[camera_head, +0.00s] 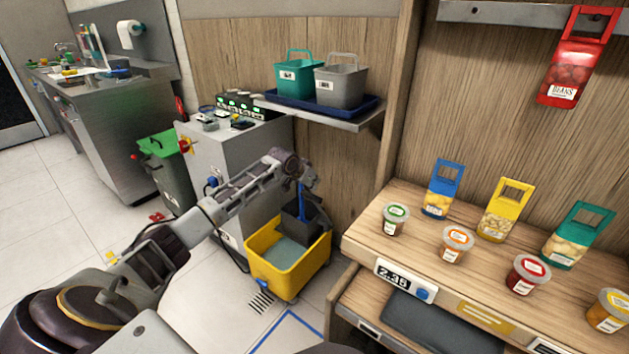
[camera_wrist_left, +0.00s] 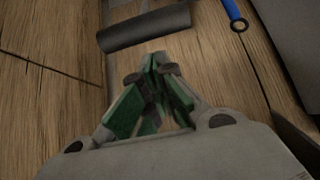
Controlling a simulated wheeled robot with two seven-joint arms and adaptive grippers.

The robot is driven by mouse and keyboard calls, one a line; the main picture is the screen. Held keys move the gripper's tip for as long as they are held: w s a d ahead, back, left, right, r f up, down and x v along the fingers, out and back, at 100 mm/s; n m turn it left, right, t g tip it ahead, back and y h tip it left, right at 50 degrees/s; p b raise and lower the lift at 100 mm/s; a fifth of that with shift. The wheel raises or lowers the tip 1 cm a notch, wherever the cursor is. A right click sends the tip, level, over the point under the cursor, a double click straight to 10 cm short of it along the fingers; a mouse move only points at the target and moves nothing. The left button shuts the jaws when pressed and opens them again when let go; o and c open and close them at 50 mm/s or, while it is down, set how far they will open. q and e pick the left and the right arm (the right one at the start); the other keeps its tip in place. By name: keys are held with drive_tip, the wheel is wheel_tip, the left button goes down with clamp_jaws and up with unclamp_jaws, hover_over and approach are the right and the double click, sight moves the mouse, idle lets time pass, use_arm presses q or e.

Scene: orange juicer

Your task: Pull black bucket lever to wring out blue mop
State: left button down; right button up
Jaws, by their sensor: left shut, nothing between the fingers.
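The yellow mop bucket (camera_head: 283,279) stands on the floor below the shelf, with greyish water in it. The black wringer (camera_head: 299,229) sits at its back right. The blue mop handle (camera_head: 301,201) rises from the wringer, partly hidden by my arm; a blue shaft end (camera_wrist_left: 236,14) shows in the wrist view. My left gripper (camera_head: 312,181) is above the wringer, beside the mop handle. In the wrist view its green-padded fingers (camera_wrist_left: 158,62) are together and empty. A dark cylindrical grip (camera_wrist_left: 145,26), apparently the lever's, lies just beyond the fingertips; contact is unclear. My right gripper is out of view.
A wooden wall is close behind the bucket. A wall shelf (camera_head: 362,122) with a teal basket (camera_head: 296,80) and a grey basket (camera_head: 340,86) hangs above. A grey cabinet (camera_head: 205,155) stands left of the bucket, and a wooden display counter (camera_head: 365,236) stands right.

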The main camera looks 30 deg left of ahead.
use_arm(q)
drive_tip(key=shift+s+f, duration=0.2)
drive_tip(key=shift+f, duration=0.05)
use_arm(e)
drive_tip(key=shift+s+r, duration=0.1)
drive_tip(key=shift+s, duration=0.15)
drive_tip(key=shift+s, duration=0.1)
use_arm(q)
drive_tip(key=shift+s+f, duration=0.15)
drive_tip(key=shift+s, duration=0.05)
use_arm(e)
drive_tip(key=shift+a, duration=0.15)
